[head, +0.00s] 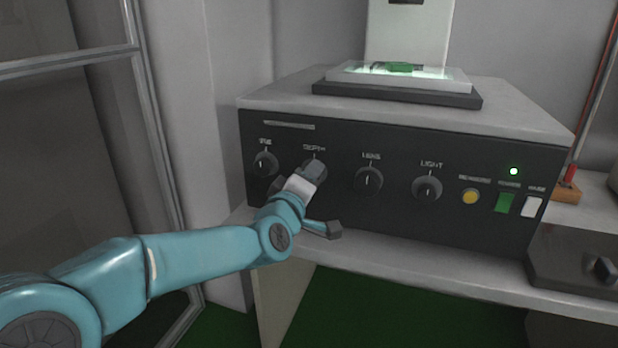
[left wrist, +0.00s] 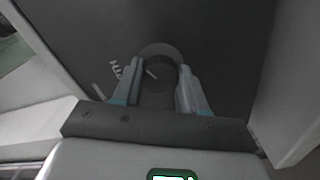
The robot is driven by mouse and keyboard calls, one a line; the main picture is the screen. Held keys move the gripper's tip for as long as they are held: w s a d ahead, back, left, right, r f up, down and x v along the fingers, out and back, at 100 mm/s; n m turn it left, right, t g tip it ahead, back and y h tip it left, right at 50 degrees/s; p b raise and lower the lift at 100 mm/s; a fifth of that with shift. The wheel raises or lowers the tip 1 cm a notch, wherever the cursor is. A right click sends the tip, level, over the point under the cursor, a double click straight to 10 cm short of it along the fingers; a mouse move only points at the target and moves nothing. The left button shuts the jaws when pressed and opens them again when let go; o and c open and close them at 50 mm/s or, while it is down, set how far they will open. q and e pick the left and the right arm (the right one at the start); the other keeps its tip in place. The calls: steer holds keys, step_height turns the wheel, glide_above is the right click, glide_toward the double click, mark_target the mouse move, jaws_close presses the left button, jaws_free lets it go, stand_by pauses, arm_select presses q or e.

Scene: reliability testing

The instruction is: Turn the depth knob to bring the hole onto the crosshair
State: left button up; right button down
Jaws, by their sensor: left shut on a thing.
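The depth knob (left wrist: 158,72) is a dark round knob with a pale pointer line, on the dark front panel (head: 400,215) under the label DEPTH. My left gripper (left wrist: 160,85) is shut on the knob, with one finger on each side of it in the left wrist view. In the head view my left gripper (head: 314,172) covers most of the knob. A green part (head: 398,67) lies on the lit glass stage on top of the machine. The hole and the crosshair do not show in either view. My right gripper is not in view.
Another knob (head: 265,163) sits left of the depth knob. The lens knob (head: 368,180) and light knob (head: 427,187) sit to its right.

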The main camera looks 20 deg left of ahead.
arm_select(q)
steer(key=shift+f+m+p, duration=0.1)
steer(key=shift+m+p, duration=0.85)
steer(key=shift+m, duration=3.25)
steer(key=o, duration=1.1)
steer(key=shift+c, duration=0.2)
steer(key=s, duration=1.6)
steer(key=shift+s+a+p, duration=0.15)
steer(key=shift+a+p, duration=0.15)
steer(key=shift+p, duration=0.15)
